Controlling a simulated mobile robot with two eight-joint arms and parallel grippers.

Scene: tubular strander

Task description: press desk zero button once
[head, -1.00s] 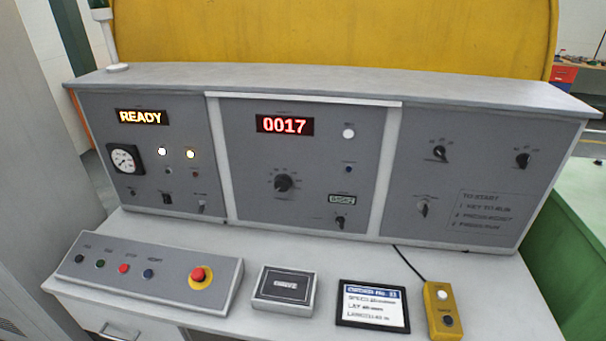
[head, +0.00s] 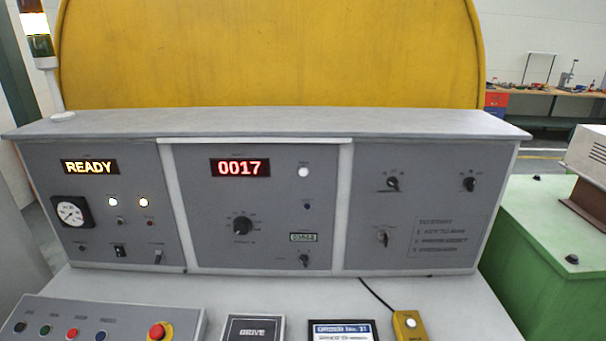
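A grey control desk (head: 345,160) fills the middle of the head view. Its centre panel has a red display (head: 240,168) reading 0017, a lit white round lamp or button (head: 303,172), a small dark blue button (head: 307,206) and a large black knob (head: 242,226). The small labels are too blurred to read, so I cannot tell which button is marked zero. Neither of my grippers is in view.
The left panel has a READY display (head: 90,167) and a gauge (head: 72,211). In front lie a button box (head: 125,318) with a red emergency stop (head: 160,331), a DRIVE box (head: 254,328), an order card (head: 342,331) and a yellow pendant (head: 409,326). A green cabinet (head: 545,250) stands right.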

